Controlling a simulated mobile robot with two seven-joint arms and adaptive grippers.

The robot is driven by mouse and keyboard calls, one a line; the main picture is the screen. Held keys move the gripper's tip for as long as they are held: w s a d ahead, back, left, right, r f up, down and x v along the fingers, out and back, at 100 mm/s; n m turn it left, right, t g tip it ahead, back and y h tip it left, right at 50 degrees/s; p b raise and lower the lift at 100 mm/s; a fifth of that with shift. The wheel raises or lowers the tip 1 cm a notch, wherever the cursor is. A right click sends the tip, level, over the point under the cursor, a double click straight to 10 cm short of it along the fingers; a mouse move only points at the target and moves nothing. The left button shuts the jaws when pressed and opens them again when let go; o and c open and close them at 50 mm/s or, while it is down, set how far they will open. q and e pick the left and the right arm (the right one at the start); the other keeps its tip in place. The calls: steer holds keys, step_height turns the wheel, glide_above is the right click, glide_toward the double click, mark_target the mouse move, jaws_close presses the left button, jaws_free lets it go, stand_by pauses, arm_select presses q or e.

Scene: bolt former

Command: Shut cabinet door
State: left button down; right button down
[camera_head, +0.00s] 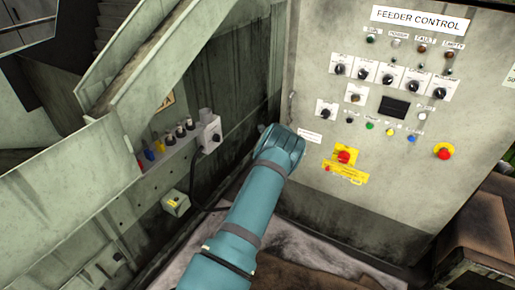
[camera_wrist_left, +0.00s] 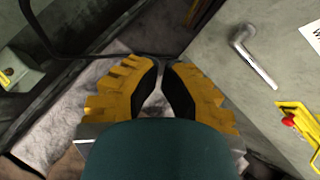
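The grey cabinet front labelled FEEDER CONTROL (camera_head: 320,215) stands at the right in the head view. I cannot tell from it whether the door is ajar. In the left wrist view, a metal lever handle (camera_wrist_left: 256,60) sits on the grey cabinet surface (camera_wrist_left: 225,62), right of my left gripper (camera_wrist_left: 161,68). The yellow fingers are drawn together at the tips, with nothing between them, apart from the handle. In the head view my teal left arm reaches the cabinet's left edge; its wrist hides the gripper and handle. My right gripper is out of view.
Left of the cabinet is a grey machine with slanted metal panels (camera_head: 150,60). A small switch box (camera_head: 209,134) and a yellow-marked box (camera_head: 175,203) with a cable are on it. Red stop buttons (camera_head: 344,157) stick out of the cabinet front. A brown block (camera_head: 490,230) stands at right.

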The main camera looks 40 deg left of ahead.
arm_select(q)
steer(key=s+r, duration=0.4)
steer(key=r, duration=0.1)
steer(key=shift+s+d+r+b, duration=0.15)
steer(key=shift+s+d+b, duration=0.15)
steer(key=shift+d, duration=0.15)
